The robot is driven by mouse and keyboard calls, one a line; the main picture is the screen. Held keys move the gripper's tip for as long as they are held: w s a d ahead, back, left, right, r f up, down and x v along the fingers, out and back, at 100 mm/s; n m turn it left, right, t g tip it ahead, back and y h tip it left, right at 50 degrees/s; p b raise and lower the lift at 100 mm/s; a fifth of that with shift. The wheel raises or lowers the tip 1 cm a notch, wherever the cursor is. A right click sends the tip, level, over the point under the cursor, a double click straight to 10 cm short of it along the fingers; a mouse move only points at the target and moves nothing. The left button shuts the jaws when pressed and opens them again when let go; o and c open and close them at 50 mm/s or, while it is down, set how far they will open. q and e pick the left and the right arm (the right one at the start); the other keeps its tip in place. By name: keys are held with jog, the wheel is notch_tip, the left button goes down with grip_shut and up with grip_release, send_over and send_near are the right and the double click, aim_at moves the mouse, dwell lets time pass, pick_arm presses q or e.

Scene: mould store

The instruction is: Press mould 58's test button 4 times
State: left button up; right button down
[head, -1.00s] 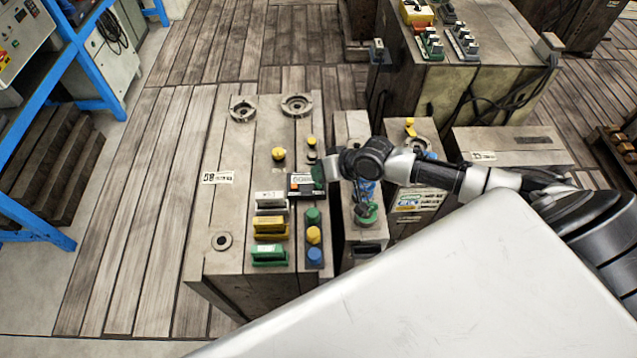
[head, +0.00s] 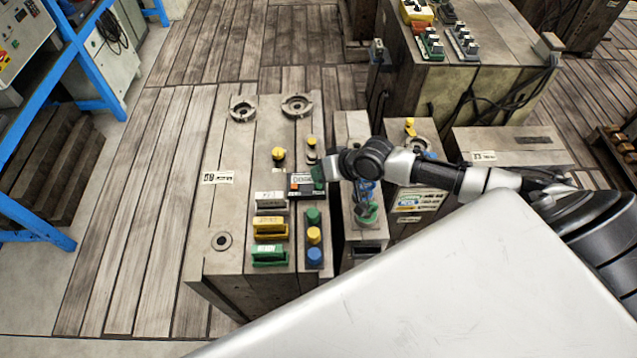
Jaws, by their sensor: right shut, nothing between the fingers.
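Mould 58 (head: 225,215) is the grey-brown block in the middle, with a white number label (head: 217,177) on its top. A column of green (head: 313,216), yellow (head: 314,235) and blue (head: 314,256) buttons stands near its right edge. I cannot read which control is the test button. A small dark box with a pale display (head: 301,182) sits above that column. My right gripper (head: 319,174) is shut and empty at this box's right end; whether it touches is too small to tell. My left gripper is not in view.
White (head: 269,199), yellow (head: 270,225) and green (head: 269,254) blocks stand left of the buttons. A yellow knob (head: 278,154) is above them. A narrow block (head: 362,235) stands close on the right. A blue rack (head: 88,65) is at the left.

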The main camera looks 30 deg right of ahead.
jog(key=shift+f, duration=0.15)
jog(key=shift+f, duration=0.3)
jog(key=shift+f+b, duration=0.35)
jog(key=shift+f, duration=0.1)
dwell(1.0)
jog(key=shift+r, duration=0.15)
jog(key=shift+r+p, duration=0.75)
jog(key=shift+p, duration=0.25)
notch_tip(320, 180, up, 5)
jog(key=p, duration=0.5)
jog(key=shift+r, duration=0.1)
